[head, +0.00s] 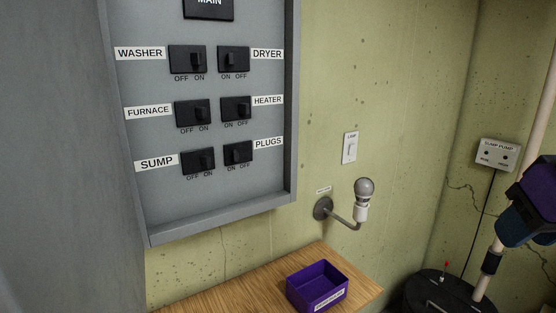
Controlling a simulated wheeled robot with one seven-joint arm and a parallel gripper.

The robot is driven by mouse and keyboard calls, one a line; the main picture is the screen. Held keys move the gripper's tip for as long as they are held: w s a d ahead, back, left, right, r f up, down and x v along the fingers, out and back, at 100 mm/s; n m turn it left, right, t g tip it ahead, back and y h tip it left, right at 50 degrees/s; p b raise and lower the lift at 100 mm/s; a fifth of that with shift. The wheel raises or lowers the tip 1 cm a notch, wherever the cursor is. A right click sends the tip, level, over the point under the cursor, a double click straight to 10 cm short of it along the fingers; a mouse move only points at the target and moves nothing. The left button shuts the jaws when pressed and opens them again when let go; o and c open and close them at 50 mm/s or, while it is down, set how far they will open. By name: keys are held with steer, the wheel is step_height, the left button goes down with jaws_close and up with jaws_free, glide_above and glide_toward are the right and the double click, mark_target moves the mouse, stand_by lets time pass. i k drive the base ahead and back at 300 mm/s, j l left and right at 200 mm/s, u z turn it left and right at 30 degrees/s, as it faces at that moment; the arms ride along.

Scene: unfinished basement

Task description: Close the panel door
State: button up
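The panel door (50,160) is the broad flat grey surface filling the left of the head view. It stands open, swung out toward me from the left side of the grey breaker panel (225,200), and its free edge is out of frame. The panel's inside is exposed, with black switches labelled MAIN, WASHER, DRYER, FURNACE, HEATER, SUMP and PLUGS. No gripper fingers show. A dark purple and blue part cuts in at the right edge; I cannot tell whether it belongs to my arm.
Below the panel is a wooden surface (245,280) with a purple open box (317,286). A bulb (364,190) on a bent wall arm juts out right of the panel.

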mark_target(71, 241)
steer(key=u, duration=1.55)
steer(key=k+j, duration=0.15)
steer(key=j, duration=0.2)
steer(key=k+j+u, duration=0.1)
steer(key=j, duration=0.25)
steer(key=k+j, duration=0.25)
steer(key=j, duration=0.1)
